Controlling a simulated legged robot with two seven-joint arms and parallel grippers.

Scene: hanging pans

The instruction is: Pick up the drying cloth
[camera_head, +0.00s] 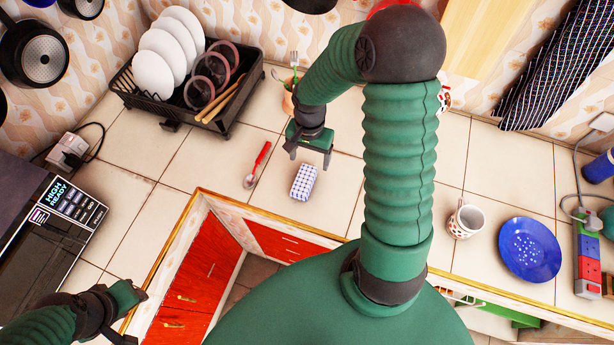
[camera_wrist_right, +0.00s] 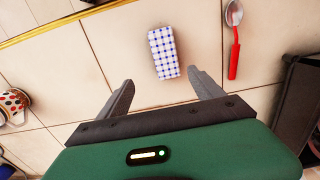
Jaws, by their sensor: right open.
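The drying cloth (camera_head: 303,182) is a small folded block with a blue and white check, lying on the tiled counter near its front edge. It also shows in the right wrist view (camera_wrist_right: 164,53), ahead of the fingers and between their lines. My right gripper (camera_head: 309,160) is open and empty, just behind the cloth and apart from it; its two fingers show in the right wrist view (camera_wrist_right: 163,90). My left gripper (camera_head: 138,315) is at the lower left, far from the cloth; I cannot tell how its jaws stand.
A red-handled spoon (camera_head: 258,164) lies left of the cloth. A black dish rack (camera_head: 190,105) with plates stands behind it. A pot with utensils (camera_head: 288,103) is behind my right gripper. A mug (camera_head: 466,220) and blue plate (camera_head: 530,249) are at the right. Tiles around the cloth are clear.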

